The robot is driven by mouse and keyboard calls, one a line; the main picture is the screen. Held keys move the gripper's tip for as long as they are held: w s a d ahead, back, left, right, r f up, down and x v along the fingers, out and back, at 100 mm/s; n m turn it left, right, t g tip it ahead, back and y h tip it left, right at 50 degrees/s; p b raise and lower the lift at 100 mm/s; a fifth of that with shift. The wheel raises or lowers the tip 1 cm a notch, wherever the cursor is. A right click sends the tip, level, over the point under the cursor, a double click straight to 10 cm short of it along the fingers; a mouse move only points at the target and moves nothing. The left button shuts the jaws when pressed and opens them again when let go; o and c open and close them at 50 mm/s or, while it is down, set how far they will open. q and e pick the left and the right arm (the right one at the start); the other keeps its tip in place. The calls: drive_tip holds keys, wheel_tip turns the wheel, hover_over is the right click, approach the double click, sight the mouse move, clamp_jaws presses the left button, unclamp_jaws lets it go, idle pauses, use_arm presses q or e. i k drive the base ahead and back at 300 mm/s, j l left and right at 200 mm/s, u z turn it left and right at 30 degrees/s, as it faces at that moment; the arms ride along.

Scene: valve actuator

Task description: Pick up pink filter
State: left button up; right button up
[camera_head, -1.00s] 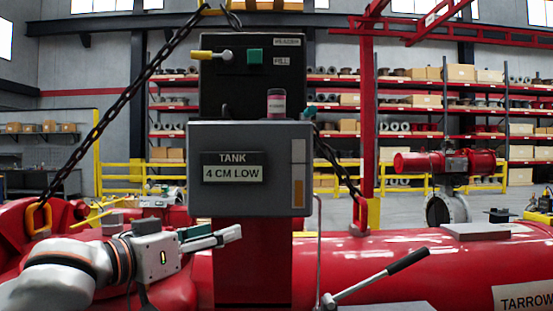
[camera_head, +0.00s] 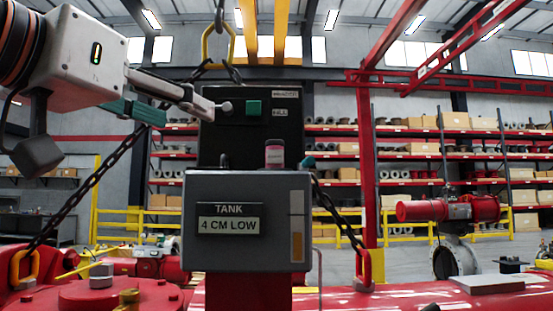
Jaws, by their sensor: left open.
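The pink filter (camera_head: 275,153) looks like a small upright canister with a pink body and a pale label. It stands on top of the grey control box (camera_head: 250,270), before the dark upright panel (camera_head: 235,140). My left gripper (camera_head: 190,108) is at the upper left, its fingers pointing right and slightly down. Its tips reach the panel's left side in the picture, left of and higher than the filter. It is open and apart from the filter, with nothing seen held. The gripper hides most of the panel's lever, leaving its round silver end (camera_head: 225,106) visible. My right gripper is out of view.
A TANK display reading 4 CM LOW (camera_head: 229,225) is on the box front. A green button (camera_head: 254,108) is on the panel. Chains (camera_head: 105,185) slope down on both sides. A yellow lifting ring (camera_head: 217,45) hangs above. Open air lies right of the panel.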

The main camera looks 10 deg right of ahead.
sight(274, 147)
drive_tip(key=i+l, duration=0.75)
